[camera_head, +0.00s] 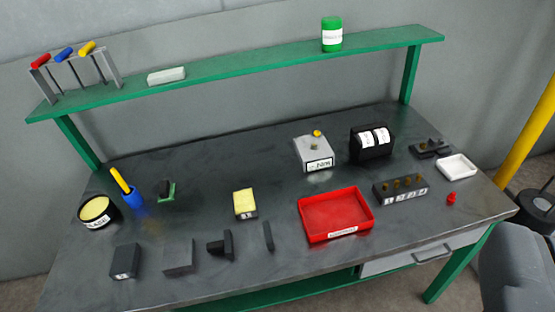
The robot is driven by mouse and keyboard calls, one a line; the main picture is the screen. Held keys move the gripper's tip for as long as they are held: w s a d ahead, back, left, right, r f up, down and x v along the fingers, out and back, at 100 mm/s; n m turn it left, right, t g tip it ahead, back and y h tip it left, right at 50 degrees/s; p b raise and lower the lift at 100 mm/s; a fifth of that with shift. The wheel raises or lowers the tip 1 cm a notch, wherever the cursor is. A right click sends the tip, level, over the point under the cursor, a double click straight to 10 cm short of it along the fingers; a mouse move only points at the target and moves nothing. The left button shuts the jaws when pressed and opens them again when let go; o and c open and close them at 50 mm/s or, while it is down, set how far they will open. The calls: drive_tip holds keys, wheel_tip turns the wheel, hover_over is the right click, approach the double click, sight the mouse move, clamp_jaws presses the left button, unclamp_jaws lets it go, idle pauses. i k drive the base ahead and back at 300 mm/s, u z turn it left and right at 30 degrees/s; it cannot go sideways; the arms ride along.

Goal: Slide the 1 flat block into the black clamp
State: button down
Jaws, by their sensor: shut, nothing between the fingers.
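A small black clamp-like piece (221,243) with a raised upright part stands near the front edge of the grey bench. To its right, a thin dark flat block (268,236) stands apart from it. To its left are a dark grey block (178,256) and a dark block with a white label (125,261). I cannot tell for certain which of these pieces is the task's flat block; the label is too small to read. Nothing visibly sits in the clamp-like piece. My gripper is not in view.
A red tray (335,215), a yellow-topped block (245,204), a black two-roll holder (372,142) and a row block with brass-coloured tops (400,189) stand on the bench. A green shelf (250,68) spans the back. Bare bench lies left of the red tray.

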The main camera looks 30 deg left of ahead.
sight(244, 203)
drive_tip(key=u, duration=0.4)
drive_tip(key=i, duration=1.4)
drive_tip(key=u, duration=0.8)
drive_tip(key=k, duration=0.8)
drive_tip(key=u, duration=0.15)
drive_tip(key=i, duration=0.85)
drive_tip(key=z, duration=0.05)
